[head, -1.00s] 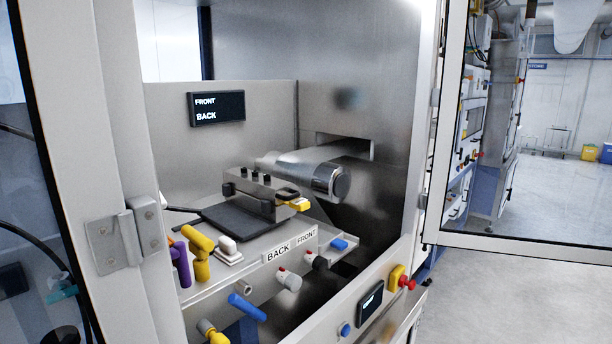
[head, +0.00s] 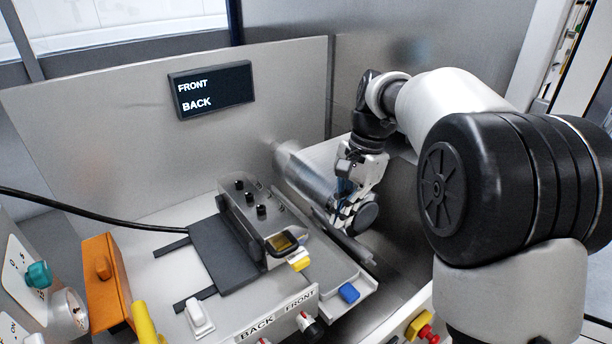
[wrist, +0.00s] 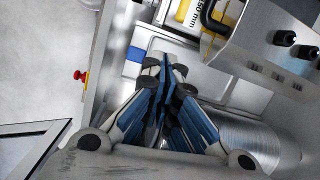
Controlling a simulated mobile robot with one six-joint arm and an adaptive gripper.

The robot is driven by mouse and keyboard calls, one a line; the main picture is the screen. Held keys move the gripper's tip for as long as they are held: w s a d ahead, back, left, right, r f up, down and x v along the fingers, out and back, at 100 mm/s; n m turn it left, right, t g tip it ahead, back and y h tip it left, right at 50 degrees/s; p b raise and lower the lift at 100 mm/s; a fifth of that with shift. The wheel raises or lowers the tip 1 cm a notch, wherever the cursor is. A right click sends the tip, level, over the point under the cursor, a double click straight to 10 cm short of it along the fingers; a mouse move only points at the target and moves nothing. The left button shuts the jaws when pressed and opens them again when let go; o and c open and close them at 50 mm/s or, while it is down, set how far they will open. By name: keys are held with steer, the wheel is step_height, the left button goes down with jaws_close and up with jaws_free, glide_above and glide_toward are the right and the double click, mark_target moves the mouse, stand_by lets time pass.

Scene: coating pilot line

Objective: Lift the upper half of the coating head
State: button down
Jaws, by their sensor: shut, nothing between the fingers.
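The coating head (head: 240,225) is a grey metal block with three black knobs on top and a black loop handle (head: 285,243) at its near end. It sits on a dark flat plate (head: 218,250). The metal roller (head: 308,172) lies just behind it on the right. My gripper (head: 340,213) is shut and empty, by the roller's near end and to the right of the head, apart from the handle. In the wrist view its blue-padded fingers (wrist: 165,72) are together, with the coating head (wrist: 262,48) at upper right and the roller (wrist: 255,135) below it.
A dark display (head: 212,90) reading FRONT and BACK hangs on the back panel. A blue block (head: 349,293), a white switch (head: 199,318) and BACK/FRONT labelled knobs line the near edge. An orange box (head: 107,280) stands at left. A red stop button (head: 428,333) is at lower right.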

steer(key=w+a+m+g+p, duration=0.1)
steer(key=w+m+p, duration=0.1)
steer(key=w+p, duration=0.15)
steer(key=s+a+f+p, duration=0.1)
steer(key=s+a+f, duration=0.1)
steer(key=a+f, duration=0.3)
step_height(320, 180, down, 3)
steer(key=shift+a+f+g+y, duration=0.1)
steer(key=shift+a+g+y, duration=0.2)
steer(key=shift+a+r+t+h+p, duration=0.15)
steer(key=shift+r+t+h+p, duration=0.25)
steer(key=shift+r+h, duration=0.15)
stand_by(0.5)
